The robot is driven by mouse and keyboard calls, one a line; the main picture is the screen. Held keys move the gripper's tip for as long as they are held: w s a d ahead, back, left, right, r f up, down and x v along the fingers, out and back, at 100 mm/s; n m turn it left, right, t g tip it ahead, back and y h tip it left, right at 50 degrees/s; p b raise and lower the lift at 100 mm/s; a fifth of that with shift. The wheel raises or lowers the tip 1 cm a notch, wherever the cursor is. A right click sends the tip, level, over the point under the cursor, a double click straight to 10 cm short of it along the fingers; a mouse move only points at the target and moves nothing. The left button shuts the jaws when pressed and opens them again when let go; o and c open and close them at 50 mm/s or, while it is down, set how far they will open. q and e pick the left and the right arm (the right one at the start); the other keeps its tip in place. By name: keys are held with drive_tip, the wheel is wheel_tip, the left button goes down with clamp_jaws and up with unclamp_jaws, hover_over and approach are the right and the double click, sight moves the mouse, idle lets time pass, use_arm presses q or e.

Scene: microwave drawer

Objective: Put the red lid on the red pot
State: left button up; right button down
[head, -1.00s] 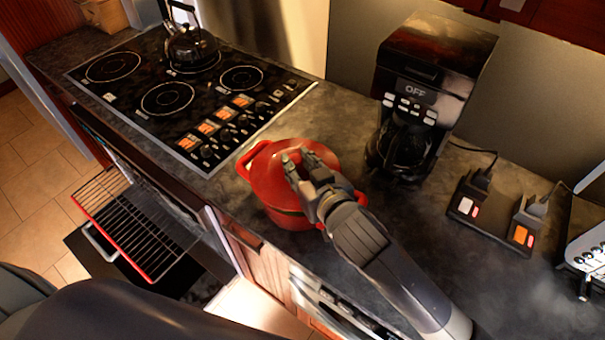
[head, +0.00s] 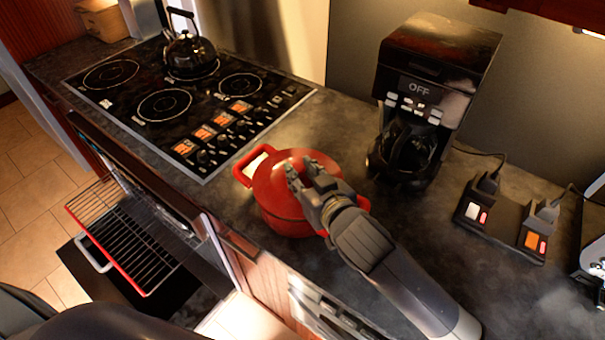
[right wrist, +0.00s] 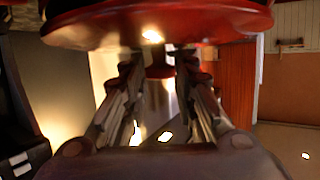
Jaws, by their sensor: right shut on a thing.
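The red pot (head: 287,224) stands on the dark counter beside the stove. The red lid (head: 268,184) is over it, set off to the right, so a pale strip of the pot's inside shows by its left handle. I cannot tell whether the lid touches the rim. My right gripper (head: 303,174) is over the lid, shut on it. In the right wrist view the lid (right wrist: 150,24) fills the top, with its knob between the fingers of my right gripper (right wrist: 160,62). My left gripper is not in view.
A coffee maker (head: 430,95) stands behind the pot to the right. The stove (head: 165,103) with a black kettle (head: 190,55) is at the left. A black power strip (head: 500,222) lies at the right. An oven rack (head: 125,235) sticks out below the counter.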

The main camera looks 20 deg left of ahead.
drive_tip(key=shift+f, duration=0.45)
drive_tip(key=c, duration=1.3)
unclamp_jaws()
drive_tip(key=shift+r, duration=0.75)
drive_tip(key=b+v, duration=0.1)
drive_tip(key=v, duration=1.1)
drive_tip(key=shift+f+b, duration=0.2)
drive_tip(key=shift+b, duration=0.2)
